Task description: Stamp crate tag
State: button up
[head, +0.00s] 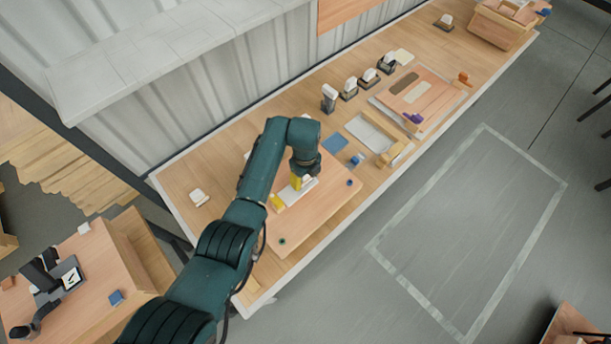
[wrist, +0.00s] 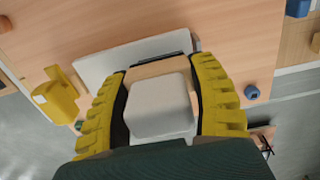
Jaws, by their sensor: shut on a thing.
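My gripper (wrist: 161,105) has yellow ribbed fingers and is shut on a stamp-like block (wrist: 158,108) with a rounded whitish top and a wood-coloured body. In the head view my gripper (head: 299,181) is low over the wooden board (head: 325,205). A pale flat plate (wrist: 105,62), perhaps the crate tag, lies on the board beyond the held block. It also shows, partly covered, in the head view (head: 309,187). The block hides part of the plate, and I cannot tell whether they touch. The block's underside is hidden.
A yellow block (head: 277,203) sits left of the plate; it also shows in the wrist view (wrist: 57,98). Several white-topped items, including one at the near end (head: 329,98), stand in a row at the back. A blue pad (head: 335,143) and grey tray (head: 367,131) lie right.

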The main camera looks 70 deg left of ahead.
jog(key=shift+a+r+p, duration=0.1)
jog(key=shift+r+p, duration=2.35)
jog(key=shift+r, duration=0.55)
jog(key=shift+w, duration=0.1)
